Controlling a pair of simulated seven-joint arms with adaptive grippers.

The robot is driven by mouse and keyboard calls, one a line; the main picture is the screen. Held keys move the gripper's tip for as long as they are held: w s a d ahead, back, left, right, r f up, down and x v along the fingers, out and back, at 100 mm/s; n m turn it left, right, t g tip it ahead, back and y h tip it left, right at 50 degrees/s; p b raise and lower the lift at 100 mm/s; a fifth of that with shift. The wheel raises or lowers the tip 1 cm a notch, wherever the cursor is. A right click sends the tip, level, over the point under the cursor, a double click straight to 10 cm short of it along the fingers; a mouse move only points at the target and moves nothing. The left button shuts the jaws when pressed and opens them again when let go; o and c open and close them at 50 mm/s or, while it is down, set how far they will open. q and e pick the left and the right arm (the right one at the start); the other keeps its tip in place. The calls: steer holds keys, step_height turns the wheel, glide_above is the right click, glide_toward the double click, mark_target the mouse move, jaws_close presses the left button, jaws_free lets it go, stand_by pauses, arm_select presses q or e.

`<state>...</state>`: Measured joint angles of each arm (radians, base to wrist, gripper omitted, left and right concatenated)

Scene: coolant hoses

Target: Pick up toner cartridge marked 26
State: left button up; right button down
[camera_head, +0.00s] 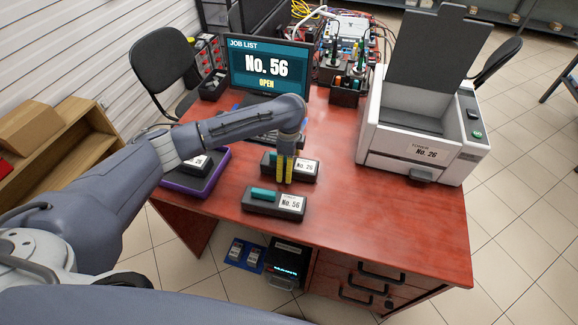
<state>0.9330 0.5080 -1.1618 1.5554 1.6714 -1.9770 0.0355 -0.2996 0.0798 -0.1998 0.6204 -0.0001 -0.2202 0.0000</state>
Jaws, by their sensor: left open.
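The toner cartridge marked No. 26 (307,168) lies on the red desk, dark with a white label and a teal part at its left. My left gripper (284,180) points down at it, its yellow fingers in front of the cartridge's middle and hiding part of it. The fingers are open a little; I cannot tell whether they touch the cartridge. A similar cartridge marked No. 56 (275,203) lies just nearer, close to the fingertips. My right gripper is not in view.
A purple tray (213,176) at the left holds another labelled dark unit, partly behind my arm. A monitor (268,66) reads "No. 56 OPEN". An open printer (416,143) labelled No. 26 stands at the right. The desk's front right (390,222) is clear.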

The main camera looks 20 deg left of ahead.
arm_select(q)
steer(key=shift+c, duration=0.3)
steer(key=c, duration=1.5)
steer(key=shift+r, duration=0.1)
steer(key=shift+c, duration=0.5)
steer(key=shift+r, duration=0.1)
